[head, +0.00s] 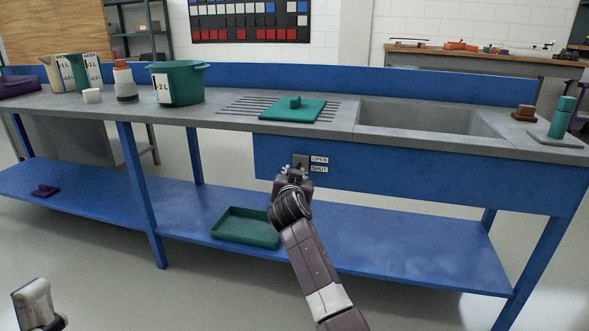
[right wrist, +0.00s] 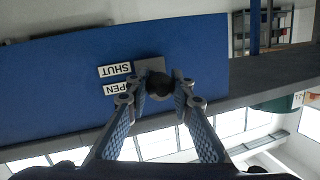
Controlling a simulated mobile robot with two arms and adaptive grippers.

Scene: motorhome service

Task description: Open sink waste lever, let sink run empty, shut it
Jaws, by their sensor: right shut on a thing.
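The grey sink basin (head: 425,118) is set in the worktop at the right; I cannot tell if water is in it. The waste lever's grey plate (head: 300,160) is on the blue front panel, left of the OPEN label (head: 320,160) and SHUT label (head: 319,169). My right gripper (head: 294,172) is at the plate and hides the lever in the head view. In the right wrist view its fingers are shut on the lever's dark knob (right wrist: 159,85); the labels there appear upside down. I cannot tell the lever's exact setting.
A teal board (head: 292,111) lies on the drainer left of the basin. A green tub (head: 180,84) and jugs (head: 72,73) stand further left. A green tray (head: 246,228) sits on the lower shelf (head: 375,245). A green bottle (head: 562,117) stands at the right.

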